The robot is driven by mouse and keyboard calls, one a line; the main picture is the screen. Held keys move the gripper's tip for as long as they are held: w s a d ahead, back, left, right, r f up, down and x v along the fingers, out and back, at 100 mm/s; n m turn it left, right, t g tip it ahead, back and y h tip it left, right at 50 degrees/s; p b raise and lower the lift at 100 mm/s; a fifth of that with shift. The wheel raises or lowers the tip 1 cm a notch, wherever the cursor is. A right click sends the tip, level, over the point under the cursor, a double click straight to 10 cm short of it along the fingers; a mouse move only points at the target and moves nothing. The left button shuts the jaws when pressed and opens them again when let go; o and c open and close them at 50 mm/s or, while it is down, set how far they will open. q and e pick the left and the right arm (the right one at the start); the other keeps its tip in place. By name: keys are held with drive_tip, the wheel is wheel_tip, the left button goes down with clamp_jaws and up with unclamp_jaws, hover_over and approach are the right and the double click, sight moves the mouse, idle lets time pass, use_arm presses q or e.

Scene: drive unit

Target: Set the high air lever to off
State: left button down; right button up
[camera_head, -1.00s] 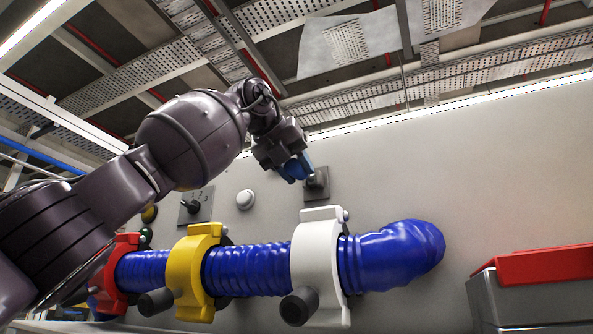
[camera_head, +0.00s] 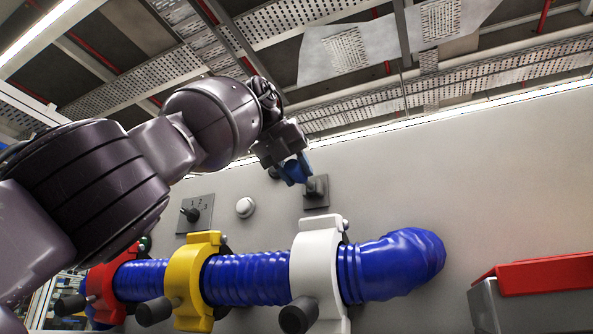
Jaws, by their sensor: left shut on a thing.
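The high air lever (camera_head: 316,184) is a dark lever on a small square grey plate on the wall panel, right of the middle in the head view. My left gripper (camera_head: 299,171), with blue fingertips, reaches it from the upper left and is shut on it. The fingers hide part of the lever, so its exact angle is hard to tell. My right gripper is out of view.
A numbered rotary switch (camera_head: 192,214) and a white round button (camera_head: 245,207) sit left of the lever. Below runs a blue ribbed hose (camera_head: 245,280) in red (camera_head: 103,286), yellow (camera_head: 188,280) and white (camera_head: 318,262) clamps. A red-topped grey box (camera_head: 530,305) stands lower right.

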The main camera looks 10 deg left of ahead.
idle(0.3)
use_arm(q)
drive_tip(key=c, duration=0.8)
unclamp_jaws()
drive_tip(key=shift+o, duration=0.2)
drive_tip(key=v, duration=1)
drive_tip(key=shift+s+a+r, duration=0.15)
drive_tip(key=shift+s+r, duration=0.05)
drive_tip(key=shift+s, duration=0.1)
drive_tip(key=shift+c, duration=0.2)
